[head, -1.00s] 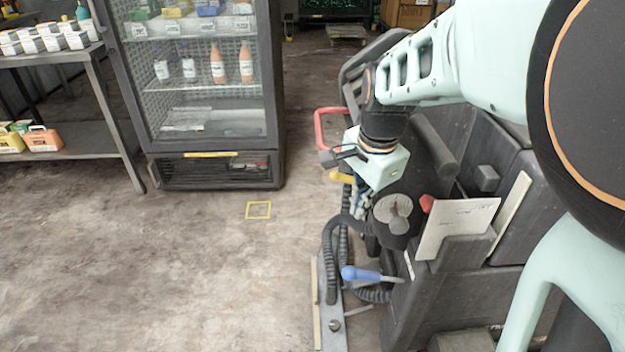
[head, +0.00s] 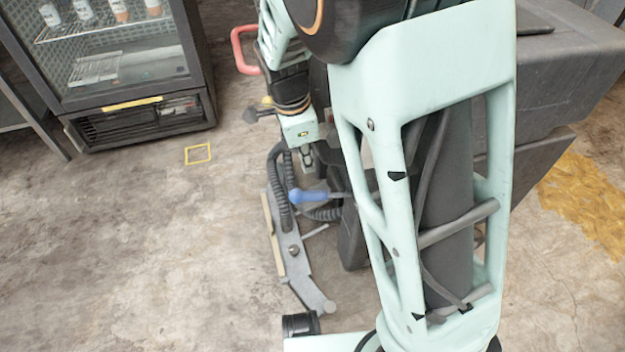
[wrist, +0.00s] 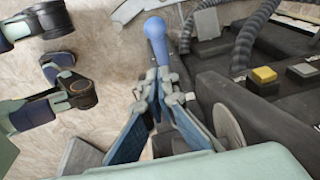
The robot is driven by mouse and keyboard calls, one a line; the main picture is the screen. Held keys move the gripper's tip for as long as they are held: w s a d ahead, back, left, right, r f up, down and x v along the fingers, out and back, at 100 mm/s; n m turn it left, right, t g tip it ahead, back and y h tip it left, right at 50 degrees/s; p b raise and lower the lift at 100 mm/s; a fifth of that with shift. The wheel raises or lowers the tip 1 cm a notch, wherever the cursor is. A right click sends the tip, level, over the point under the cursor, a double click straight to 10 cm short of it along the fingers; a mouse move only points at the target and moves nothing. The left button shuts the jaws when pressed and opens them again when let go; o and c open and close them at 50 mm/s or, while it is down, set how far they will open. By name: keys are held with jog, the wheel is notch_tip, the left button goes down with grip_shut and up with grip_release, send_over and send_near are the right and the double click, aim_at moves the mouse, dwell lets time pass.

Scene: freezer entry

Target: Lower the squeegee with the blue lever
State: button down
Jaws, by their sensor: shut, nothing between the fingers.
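The blue lever (head: 308,196) sticks out to the left from the side of the dark machine, with a rounded blue grip on a thin grey shaft. My gripper (head: 306,160) points down just above the lever in the head view. In the wrist view the blue grip (wrist: 156,38) shows just past my closed fingertips (wrist: 161,80). The fingers are shut with nothing between them, and I cannot tell whether they touch the lever. The squeegee bar (head: 288,240), grey with a pale strip, lies low along the machine's left side, at or near the floor.
Black ribbed hoses (head: 283,185) loop close around the lever. A red handle (head: 240,50) and a yellow knob (head: 267,101) are farther up the machine. A glass-door fridge (head: 130,70) stands at the upper left. The floor left of the squeegee is clear.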

aim_at(310, 194)
jog(key=f+b, duration=0.1)
jog(key=f, duration=0.2)
jog(key=d+f+b, duration=0.1)
jog(key=f+b, duration=0.1)
jog(key=f, duration=0.1)
jog(key=w+f+b, duration=0.1)
jog(key=f, duration=0.3)
jog(key=shift+d, duration=0.2)
jog(key=shift+a, duration=0.1)
jog(key=shift+s+a+f+h+p, duration=0.1)
jog(key=shift+a+f+h+p, duration=0.15)
jog(key=shift+h+p, duration=0.2)
jog(key=shift+s+a+f+h+p, duration=0.1)
jog(key=shift+a+f+h+p, duration=0.2)
jog(key=shift+f+h+p, duration=0.25)
notch_tip(310, 194, down, 9)
jog(key=a+t+h+b, duration=0.1)
jog(key=h, duration=0.3)
jog(key=shift+a+r, duration=0.15)
jog(key=shift+a, duration=0.05)
jog(key=shift+s, duration=0.15)
